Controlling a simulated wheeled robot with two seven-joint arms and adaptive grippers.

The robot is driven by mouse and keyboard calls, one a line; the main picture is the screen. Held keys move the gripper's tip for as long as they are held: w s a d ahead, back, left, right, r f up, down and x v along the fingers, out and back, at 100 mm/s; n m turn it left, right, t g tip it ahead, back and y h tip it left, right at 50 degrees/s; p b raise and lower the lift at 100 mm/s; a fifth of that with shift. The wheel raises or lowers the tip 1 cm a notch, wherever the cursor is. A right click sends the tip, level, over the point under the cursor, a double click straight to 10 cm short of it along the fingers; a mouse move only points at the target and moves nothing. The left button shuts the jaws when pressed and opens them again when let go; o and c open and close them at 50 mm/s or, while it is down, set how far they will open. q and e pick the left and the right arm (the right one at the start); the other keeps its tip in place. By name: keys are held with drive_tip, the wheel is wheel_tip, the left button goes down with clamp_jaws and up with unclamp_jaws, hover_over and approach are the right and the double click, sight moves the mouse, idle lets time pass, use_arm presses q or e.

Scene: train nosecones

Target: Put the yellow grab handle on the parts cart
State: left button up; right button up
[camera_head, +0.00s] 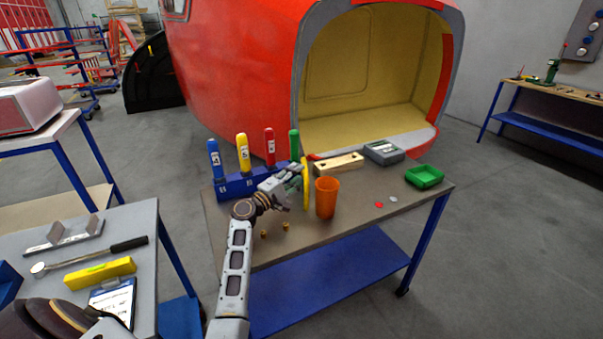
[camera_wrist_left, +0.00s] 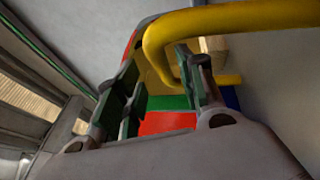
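The middle table (camera_head: 365,206) has a blue lower shelf and looks like a cart. My right gripper is not in view.
The orange cup (camera_head: 327,197) stands close beside the handle. A wooden block (camera_head: 338,163), a grey box and a green tray (camera_head: 424,176) line the back. A grey side table (camera_head: 145,215) holds tools.

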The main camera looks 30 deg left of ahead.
use_arm(q)
drive_tip(key=v, duration=0.7)
drive_tip(key=shift+s+b, duration=0.35)
drive_tip(key=shift+a, duration=0.1)
idle(0.4)
